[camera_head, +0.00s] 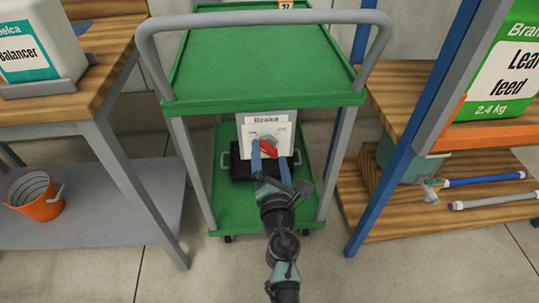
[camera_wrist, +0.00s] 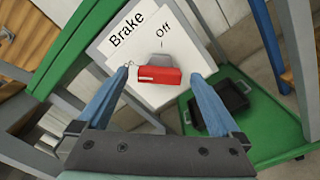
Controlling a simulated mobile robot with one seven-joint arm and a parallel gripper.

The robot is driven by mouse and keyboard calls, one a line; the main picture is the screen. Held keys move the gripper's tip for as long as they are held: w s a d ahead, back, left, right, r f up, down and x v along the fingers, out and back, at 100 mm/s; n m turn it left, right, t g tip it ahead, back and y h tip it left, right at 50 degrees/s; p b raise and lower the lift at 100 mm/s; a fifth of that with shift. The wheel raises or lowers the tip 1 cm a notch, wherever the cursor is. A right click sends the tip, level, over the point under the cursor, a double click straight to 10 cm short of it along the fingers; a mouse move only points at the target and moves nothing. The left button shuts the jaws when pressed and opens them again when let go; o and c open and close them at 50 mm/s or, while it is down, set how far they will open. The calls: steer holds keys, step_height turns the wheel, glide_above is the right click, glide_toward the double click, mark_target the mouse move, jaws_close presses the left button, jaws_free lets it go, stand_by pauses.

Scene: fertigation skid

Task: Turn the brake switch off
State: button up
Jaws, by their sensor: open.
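The brake switch is a red handle (camera_head: 269,147) on a grey hub, mounted on a white panel (camera_head: 268,119) marked "Brake" on the green cart. In the head view the handle sits slanted, and the two small labels above it are too small to read. In the wrist view the red handle (camera_wrist: 158,75) lies across the picture, with the "Off" label above it. My gripper (camera_head: 270,158) is open in front of the panel. In the wrist view its blue fingers (camera_wrist: 160,76) stand on either side of the handle, with visible gaps; contact is not seen.
The green cart (camera_head: 262,48) has grey rails and legs around the panel. A black crate (camera_wrist: 222,103) is on its lower shelf. A wooden-topped table with an orange bucket (camera_head: 37,196) stands left; a shelf with a blue post (camera_head: 413,125) stands right. Floor shows between them.

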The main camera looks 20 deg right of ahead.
steer(key=shift+w+d, duration=0.15)
steer(key=shift+w, duration=0.55)
steer(key=shift+c, duration=0.2)
steer(key=c, duration=1.3)
